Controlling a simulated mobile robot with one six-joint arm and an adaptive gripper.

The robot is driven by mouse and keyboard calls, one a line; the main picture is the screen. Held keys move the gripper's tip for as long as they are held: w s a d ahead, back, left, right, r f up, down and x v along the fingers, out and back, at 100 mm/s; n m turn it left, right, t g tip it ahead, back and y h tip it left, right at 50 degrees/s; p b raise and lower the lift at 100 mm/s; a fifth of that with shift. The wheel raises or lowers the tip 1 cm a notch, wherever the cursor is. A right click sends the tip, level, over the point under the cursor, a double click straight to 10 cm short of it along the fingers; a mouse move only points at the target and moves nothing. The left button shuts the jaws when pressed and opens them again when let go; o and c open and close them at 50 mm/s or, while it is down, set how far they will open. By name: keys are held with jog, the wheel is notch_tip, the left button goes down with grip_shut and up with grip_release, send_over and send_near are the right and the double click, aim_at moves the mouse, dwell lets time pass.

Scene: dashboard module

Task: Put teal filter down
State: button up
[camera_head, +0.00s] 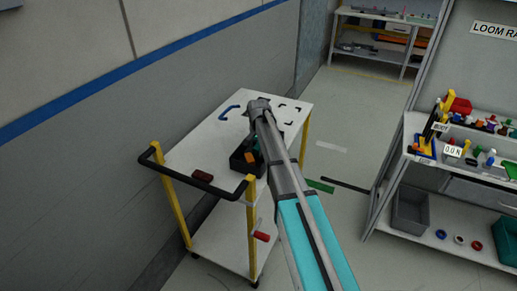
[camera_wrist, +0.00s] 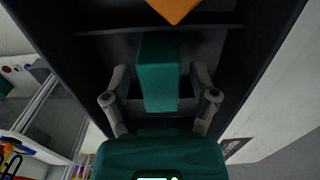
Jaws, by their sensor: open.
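The teal filter (camera_wrist: 158,72) is an upright-looking block in the wrist view, inside a dark bin (camera_wrist: 262,62). My gripper (camera_wrist: 160,98) is open, with one finger on each side of the filter. Gaps show between the filter and both fingers. The filter's lower end is too dark to tell whether it rests on the bin's floor.
An orange part (camera_wrist: 172,8) lies in the bin beyond a divider. A loaded rack (camera_head: 402,160) stands right, across open floor.

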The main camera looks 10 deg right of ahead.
aim_at(258, 146)
jog(key=shift+r, duration=0.2)
notch_tip(258, 146, up, 12)
jog(key=p, duration=1.2)
jog(key=shift+s, duration=0.1)
dwell(0.8)
jog(key=s+n, duration=0.7)
jog(key=s, duration=2.2)
jog(key=shift+d, duration=0.3)
